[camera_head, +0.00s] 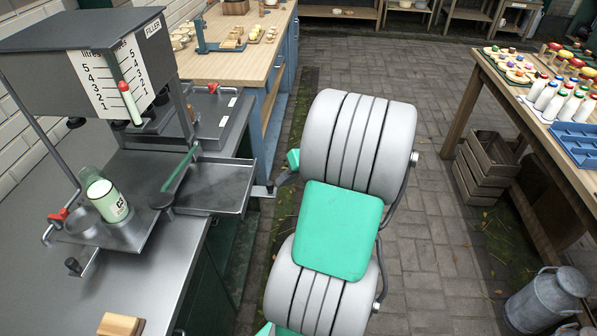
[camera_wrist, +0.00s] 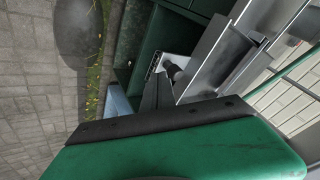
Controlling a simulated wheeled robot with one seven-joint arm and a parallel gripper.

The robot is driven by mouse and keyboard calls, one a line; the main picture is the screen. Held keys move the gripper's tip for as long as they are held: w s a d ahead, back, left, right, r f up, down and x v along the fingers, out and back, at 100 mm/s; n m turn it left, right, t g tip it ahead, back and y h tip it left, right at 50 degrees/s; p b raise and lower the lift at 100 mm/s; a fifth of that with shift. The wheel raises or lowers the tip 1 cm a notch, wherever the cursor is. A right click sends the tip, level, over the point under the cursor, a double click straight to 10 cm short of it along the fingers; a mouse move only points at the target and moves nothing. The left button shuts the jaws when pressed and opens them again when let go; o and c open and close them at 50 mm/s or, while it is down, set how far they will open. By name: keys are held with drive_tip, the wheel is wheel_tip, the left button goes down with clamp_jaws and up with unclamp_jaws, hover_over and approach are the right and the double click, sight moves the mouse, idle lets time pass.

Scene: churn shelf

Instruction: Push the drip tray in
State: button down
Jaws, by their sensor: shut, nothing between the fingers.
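The drip tray (camera_head: 213,187) is a shallow dark grey metal tray. In the head view it sticks out to the right from under the filler (camera_head: 90,55), past the bench edge. My gripper (camera_head: 272,189) is just right of the tray's outer end, its dark fingers shut and empty. It is mostly hidden behind my arm there. I cannot tell whether the fingers touch the tray.
A wooden block (camera_head: 120,325) lies on the metal bench (camera_head: 180,290). A wooden table (camera_head: 225,66) stands behind. Paved floor (camera_head: 430,190) lies open to the right.

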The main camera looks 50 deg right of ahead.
drive_tip(key=shift+w+a, duration=0.15)
drive_tip(key=shift+a, duration=0.05)
drive_tip(key=shift+w, duration=0.1)
